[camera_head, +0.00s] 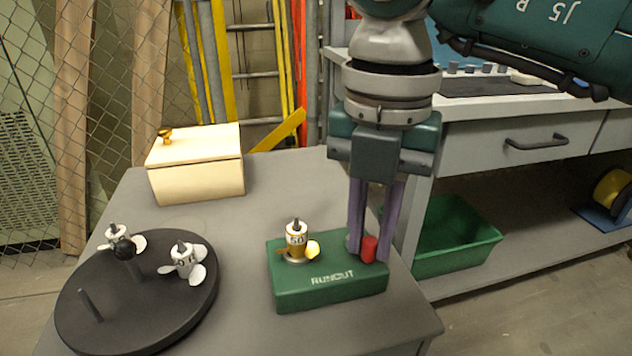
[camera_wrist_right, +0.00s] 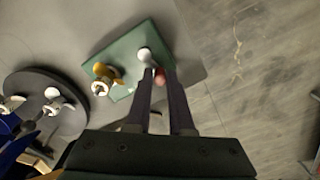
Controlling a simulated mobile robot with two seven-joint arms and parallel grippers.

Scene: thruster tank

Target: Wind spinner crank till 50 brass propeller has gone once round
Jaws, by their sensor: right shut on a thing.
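The green spinner box (camera_head: 330,294), lettered "RUNOUT", stands on the grey table near its right front corner. The brass propeller (camera_head: 313,248) with a white cap marked 50 sits upright on the box's left part; it also shows in the right wrist view (camera_wrist_right: 103,78). The red crank knob (camera_head: 369,248) is at the box's right end. My right gripper (camera_head: 368,254) points down with its two fingers around the knob, shut on it. The knob shows between the fingertips in the right wrist view (camera_wrist_right: 159,77). The crank arm is mostly hidden. My left gripper is not in view.
A round black stand (camera_head: 140,318) at the left carries white propellers (camera_head: 184,262) and a bare peg. A cream box (camera_head: 195,180) with a brass knob stands at the back. A green bin (camera_head: 455,235) lies on a low shelf to the right. The table between is clear.

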